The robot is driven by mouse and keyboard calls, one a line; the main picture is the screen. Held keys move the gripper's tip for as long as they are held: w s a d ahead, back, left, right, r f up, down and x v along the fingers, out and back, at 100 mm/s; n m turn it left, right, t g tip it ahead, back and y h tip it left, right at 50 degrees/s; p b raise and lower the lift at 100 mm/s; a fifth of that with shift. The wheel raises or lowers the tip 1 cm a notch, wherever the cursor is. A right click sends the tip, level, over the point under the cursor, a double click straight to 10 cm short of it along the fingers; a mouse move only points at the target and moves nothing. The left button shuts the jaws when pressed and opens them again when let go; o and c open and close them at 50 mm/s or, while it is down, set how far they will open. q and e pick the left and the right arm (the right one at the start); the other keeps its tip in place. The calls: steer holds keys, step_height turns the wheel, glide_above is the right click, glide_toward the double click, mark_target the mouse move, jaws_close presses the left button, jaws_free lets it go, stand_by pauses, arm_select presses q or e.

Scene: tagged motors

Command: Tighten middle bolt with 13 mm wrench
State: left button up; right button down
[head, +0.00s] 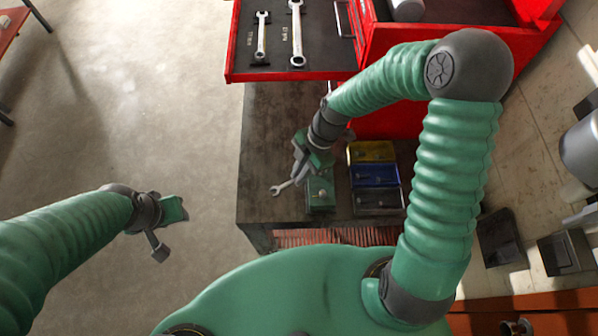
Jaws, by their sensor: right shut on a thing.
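My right gripper (306,166) is shut on a small silver wrench (284,187) above the dark workbench (262,130). The wrench's open end points down and left. Just beside it is a small green block (320,192) with a light round spot on top, perhaps a bolt head; the gripper partly hides this block. I cannot tell whether the wrench touches it. The middle bolt cannot be made out for certain. My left gripper (168,228) is open and empty over the bare floor, left of the workbench.
An open red drawer (290,76) holds two more wrenches, a smaller one (261,38) and a larger one (297,35). Yellow (372,152), blue (375,175) and black (377,200) units stand right of the green block.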

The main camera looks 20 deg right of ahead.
steer(key=shift+d, duration=0.15)
steer(key=shift+d+f, duration=0.15)
steer(key=shift+f, duration=0.15)
steer(key=shift+f+b, duration=0.5)
steer(key=shift+f, duration=0.05)
steer(key=shift+r, duration=0.1)
steer(key=shift+r+p, duration=0.45)
steer(key=shift+p, duration=0.15)
